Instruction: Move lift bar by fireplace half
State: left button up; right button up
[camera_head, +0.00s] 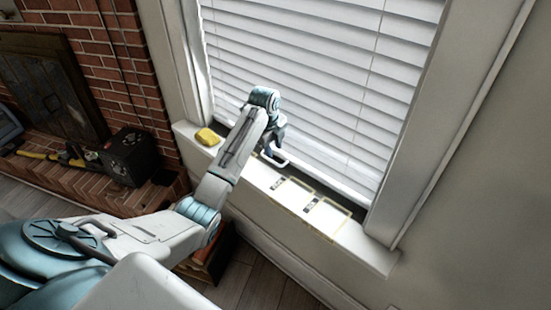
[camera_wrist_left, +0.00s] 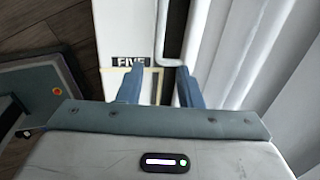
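My left arm reaches from the left to the window sill (camera_head: 345,232). My left gripper (camera_head: 275,150) is over the sill, close to the blinds (camera_head: 310,75). In the left wrist view its two blue-grey fingers (camera_wrist_left: 160,88) stand apart with nothing gripped between them. A pale rounded loop (camera_head: 279,163) shows beside the gripper, low by the blinds; it may be the lift bar, but I cannot tell for certain. In the left wrist view a white rounded edge around a dark slot (camera_wrist_left: 173,35) lies beyond the fingers. My right gripper is not in view.
A yellow sponge-like block (camera_head: 207,137) lies at the sill's left end. Taped outlines with small labels, one reading FIVE (camera_wrist_left: 131,62), mark the sill. A dark box (camera_head: 130,157) sits on the brick hearth left. Window trim borders the right.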

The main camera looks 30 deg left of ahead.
aim_at(276, 163)
pick_arm(q)
jog(key=f, duration=0.4)
jog(key=w+f, duration=0.1)
jog(key=f, duration=0.1)
jog(key=shift+w+f, duration=0.1)
jog(key=shift+f, duration=0.15)
grip_shut()
